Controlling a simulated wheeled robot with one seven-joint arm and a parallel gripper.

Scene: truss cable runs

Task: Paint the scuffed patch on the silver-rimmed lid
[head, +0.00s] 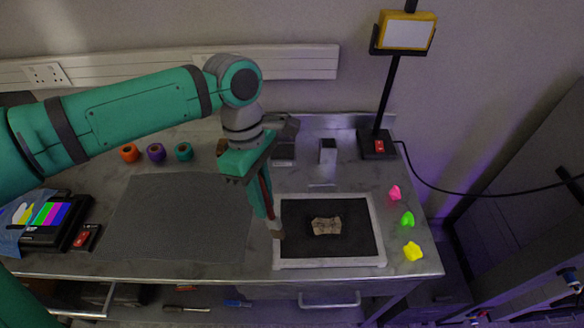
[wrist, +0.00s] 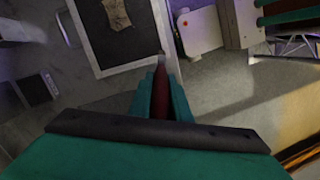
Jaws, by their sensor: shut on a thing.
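The silver-rimmed lid (head: 352,262) lies flat on the bench, a dark panel inside a pale rim. The scuffed patch (head: 326,225) is a ragged tan area near the middle of the panel. It also shows at the top of the wrist view (wrist: 117,13). My gripper (head: 266,205) points down at the lid's left edge and is shut on a brush (head: 277,229) with a dark red handle and a pale tip. The tip is at the left rim, to the left of the patch; I cannot tell whether it touches the rim.
A grey mat (head: 180,215) lies left of the lid. Coloured tape rolls (head: 156,152) stand behind it. Small bright pieces (head: 407,219) lie to the right. A lamp on a black post (head: 387,95) stands at the back right, its cable trailing right. A screen device (head: 45,218) sits far left.

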